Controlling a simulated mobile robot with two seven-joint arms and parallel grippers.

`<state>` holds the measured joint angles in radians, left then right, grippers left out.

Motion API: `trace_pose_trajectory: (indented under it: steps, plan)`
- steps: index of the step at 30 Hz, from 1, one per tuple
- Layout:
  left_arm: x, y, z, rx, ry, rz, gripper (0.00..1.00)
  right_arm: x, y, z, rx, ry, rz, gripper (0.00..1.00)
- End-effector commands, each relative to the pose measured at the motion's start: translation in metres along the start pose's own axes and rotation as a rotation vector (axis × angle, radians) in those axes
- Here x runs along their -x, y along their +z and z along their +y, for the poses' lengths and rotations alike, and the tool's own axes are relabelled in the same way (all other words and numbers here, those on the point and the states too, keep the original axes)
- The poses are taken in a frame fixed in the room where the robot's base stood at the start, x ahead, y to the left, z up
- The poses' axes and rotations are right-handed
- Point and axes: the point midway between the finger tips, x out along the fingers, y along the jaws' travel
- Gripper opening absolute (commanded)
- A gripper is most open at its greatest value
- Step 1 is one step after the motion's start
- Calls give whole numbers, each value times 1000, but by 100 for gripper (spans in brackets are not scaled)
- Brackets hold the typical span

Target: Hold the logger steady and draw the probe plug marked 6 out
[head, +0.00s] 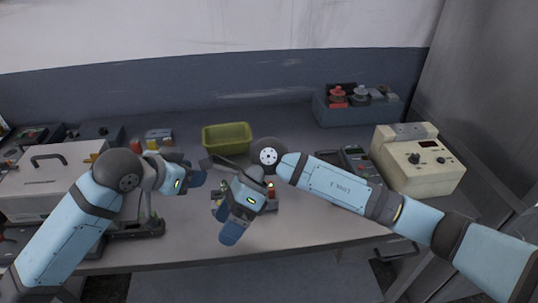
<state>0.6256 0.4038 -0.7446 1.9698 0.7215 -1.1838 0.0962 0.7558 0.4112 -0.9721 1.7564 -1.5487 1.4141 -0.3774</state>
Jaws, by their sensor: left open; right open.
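My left gripper (197,178) is open and empty above the middle of the bench, left of my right gripper. My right gripper (229,231) is open, pointing down towards the front of the bench. A small dark device with reddish parts (272,204) shows only in part around my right gripper, which covers most of it. It may be the logger, but I cannot tell. No plug marked 6 can be made out; any plugs and numbers there are hidden or too small. Neither gripper visibly holds anything.
A yellow-green bin (227,137) stands behind the grippers. A blue-grey box with red-topped items (357,108) is at the back right, near a cream instrument (418,162). A dark keypad device (356,158) lies behind my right arm. A white case (42,181) is at left.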

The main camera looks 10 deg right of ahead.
Motion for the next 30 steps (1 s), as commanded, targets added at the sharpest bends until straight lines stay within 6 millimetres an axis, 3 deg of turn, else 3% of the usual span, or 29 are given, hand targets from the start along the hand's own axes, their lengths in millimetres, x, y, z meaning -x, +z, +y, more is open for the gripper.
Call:
trace_pose_trajectory:
  steps: [6, 12, 15, 20, 30]
  plan:
    - [0, 0, 0, 0, 0, 0, 43, 74, -17, -53, 59, -275, 374, 94]
    - [0, 0, 0, 0, 0, 0, 43, 134, -24, -77, 50, -445, 595, 94]
    - [0, 0, 0, 0, 0, 0, 43, 151, -26, -82, 42, -489, 649, 94]
    - [0, 0, 0, 0, 0, 0, 43, 155, -31, -87, 36, -508, 676, 94]
    - [0, 0, 0, 0, 0, 0, 43, 115, -65, -114, 35, -505, 674, 94]
